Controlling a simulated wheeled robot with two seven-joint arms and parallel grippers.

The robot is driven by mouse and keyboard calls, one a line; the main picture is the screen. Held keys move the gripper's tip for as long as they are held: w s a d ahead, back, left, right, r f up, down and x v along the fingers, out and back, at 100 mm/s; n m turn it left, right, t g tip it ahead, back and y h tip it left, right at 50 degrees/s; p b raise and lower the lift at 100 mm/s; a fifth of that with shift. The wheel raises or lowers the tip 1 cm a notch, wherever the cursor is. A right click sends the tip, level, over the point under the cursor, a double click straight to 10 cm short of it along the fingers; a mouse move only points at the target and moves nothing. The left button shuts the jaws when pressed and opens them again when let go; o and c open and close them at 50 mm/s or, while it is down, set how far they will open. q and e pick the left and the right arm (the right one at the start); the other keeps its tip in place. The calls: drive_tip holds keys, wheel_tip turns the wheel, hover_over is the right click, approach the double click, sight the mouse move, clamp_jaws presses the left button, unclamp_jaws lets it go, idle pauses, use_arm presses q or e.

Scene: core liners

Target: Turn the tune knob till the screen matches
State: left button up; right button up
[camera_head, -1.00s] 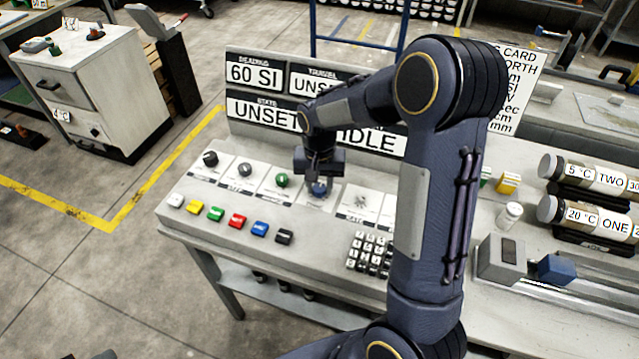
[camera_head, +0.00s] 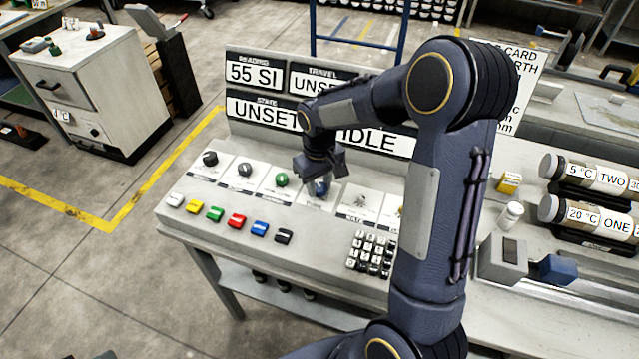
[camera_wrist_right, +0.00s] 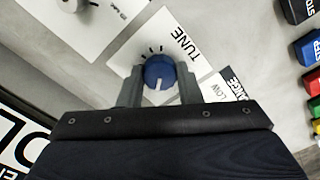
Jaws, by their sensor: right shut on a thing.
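The blue tune knob (camera_wrist_right: 159,73) sits on a white plate marked TUNE in the right wrist view, with tick marks around it. My right gripper (camera_wrist_right: 160,90) is shut on it, one finger on each side. In the head view the right gripper (camera_head: 322,182) is over the knob on the sloped panel and hides most of it. The reading screen (camera_head: 254,74) shows 55 SI. The state screen (camera_head: 262,111) shows UNSET at its left, and IDLE shows farther right. Another screen, partly hidden by my arm, starts with UNS. My left gripper is not in view.
Black, grey and green knobs (camera_head: 282,180) stand left of the gripper. A row of coloured buttons (camera_head: 237,221) and a black-and-white keypad (camera_head: 371,252) lie in front. Labelled core tubes (camera_head: 590,172) and a card (camera_head: 512,75) are at the right.

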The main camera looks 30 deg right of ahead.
sight(319, 187)
drive_tip(key=n, duration=0.5)
drive_tip(key=shift+n, duration=0.7)
drive_tip(key=o, duration=1)
drive_tip(key=shift+c, duration=0.2)
drive_tip(key=shift+r, duration=0.15)
wheel_tip(319, 187, up, 7)
drive_tip(key=shift+r, duration=0.3)
